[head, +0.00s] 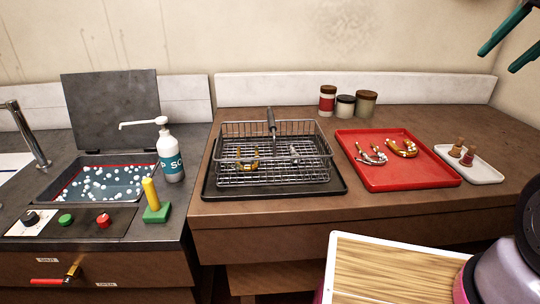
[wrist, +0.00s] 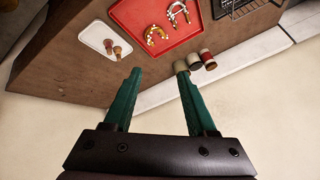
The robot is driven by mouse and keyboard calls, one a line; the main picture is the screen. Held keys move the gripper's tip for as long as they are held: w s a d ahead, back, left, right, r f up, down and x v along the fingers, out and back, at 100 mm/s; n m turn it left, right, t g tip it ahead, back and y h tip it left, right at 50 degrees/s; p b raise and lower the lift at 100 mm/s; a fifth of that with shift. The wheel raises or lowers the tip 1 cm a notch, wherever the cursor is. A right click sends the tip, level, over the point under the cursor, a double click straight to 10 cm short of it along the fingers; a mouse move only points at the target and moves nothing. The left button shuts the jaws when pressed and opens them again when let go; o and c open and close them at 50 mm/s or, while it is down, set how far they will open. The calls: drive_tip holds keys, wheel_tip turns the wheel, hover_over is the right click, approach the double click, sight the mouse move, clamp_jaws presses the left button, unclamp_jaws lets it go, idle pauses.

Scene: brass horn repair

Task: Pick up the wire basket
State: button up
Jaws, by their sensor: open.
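The wire basket (head: 307,131) stands on a dark tray (head: 338,187) on the brown bench in the head view. A corner of what looks like the tray and wire shows at the top right of the wrist view. My gripper (wrist: 158,76) is open and empty, its green fingers apart in the wrist view. The fingertips also show at the top right of the head view (head: 515,45), well away from the basket, above and right.
A red tray (head: 400,182) with horn pieces and a white tray (head: 484,175) with small corks are right of the basket. Several jars (head: 346,106) stand behind. Left are a filled sink (head: 112,181), a soap bottle (head: 170,155) and a yellow-green brush (head: 154,198).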

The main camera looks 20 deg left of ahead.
drive_tip(key=w+a+n+g, duration=0.1)
drive_tip(key=w+a+n, duration=0.2)
drive_tip(key=n, duration=0.3)
drive_tip(key=m, duration=3.5)
hover_over(273, 117)
drive_tip(key=s+d, duration=0.2)
drive_tip(key=s, duration=0.1)
wheel_tip(273, 117, down, 14)
drive_tip(key=x, duration=0.4)
drive_tip(key=shift+s+a+f, duration=0.1)
drive_tip(key=shift+a+f, duration=0.15)
drive_tip(key=shift+a, duration=0.2)
drive_tip(key=x, duration=0.6)
drive_tip(key=shift+a+f, duration=0.15)
drive_tip(key=shift+f, duration=0.2)
